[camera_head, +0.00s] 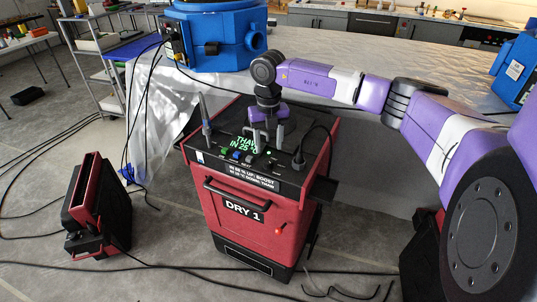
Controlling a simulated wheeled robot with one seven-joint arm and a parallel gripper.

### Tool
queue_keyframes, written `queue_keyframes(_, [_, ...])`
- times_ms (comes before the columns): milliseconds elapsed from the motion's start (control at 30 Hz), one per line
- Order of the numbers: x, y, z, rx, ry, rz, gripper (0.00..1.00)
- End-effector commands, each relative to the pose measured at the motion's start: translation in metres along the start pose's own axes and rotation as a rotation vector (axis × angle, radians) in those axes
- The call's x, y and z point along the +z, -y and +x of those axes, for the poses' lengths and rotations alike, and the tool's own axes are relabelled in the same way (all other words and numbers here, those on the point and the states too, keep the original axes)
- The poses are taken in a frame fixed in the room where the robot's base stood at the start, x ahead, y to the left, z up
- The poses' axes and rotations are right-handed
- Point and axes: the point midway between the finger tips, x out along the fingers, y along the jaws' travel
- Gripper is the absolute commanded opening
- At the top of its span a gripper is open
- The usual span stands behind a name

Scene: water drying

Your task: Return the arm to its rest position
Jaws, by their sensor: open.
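My purple and white arm reaches in from the right in the head view and bends down at the wrist. My gripper (266,136) points down over the top panel of the red machine labelled "DRY 1" (243,208). Its two fingers are apart and I see nothing held between them. The fingertips are close to the lit green display (247,146); I cannot tell whether they touch the panel. A row of small coloured buttons (236,155) lies just in front of the display.
A smaller red and black unit (97,208) stands on the floor at left. Black cables (170,267) cross the floor. A blue machine (222,38) stands behind on a sheeted surface (400,62). A plug with a cable (299,160) rises from the panel's right side.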

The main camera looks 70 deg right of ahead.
Motion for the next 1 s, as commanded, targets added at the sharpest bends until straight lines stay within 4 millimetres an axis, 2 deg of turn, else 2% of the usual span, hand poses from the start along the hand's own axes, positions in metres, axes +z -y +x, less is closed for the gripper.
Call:
queue_keyframes(200, [0.0, 0.001, -0.016, -0.001, -0.001, 0.0, 0.52])
queue_keyframes(867, [0.001, -0.002, -0.016, 0.005, 0.004, -0.021, 0.52])
queue_keyframes(933, [0.004, -0.015, -0.017, 0.06, 0.021, -0.065, 0.52])
queue_keyframes(1000, [0.001, -0.045, -0.023, 0.163, 0.035, -0.137, 0.52])
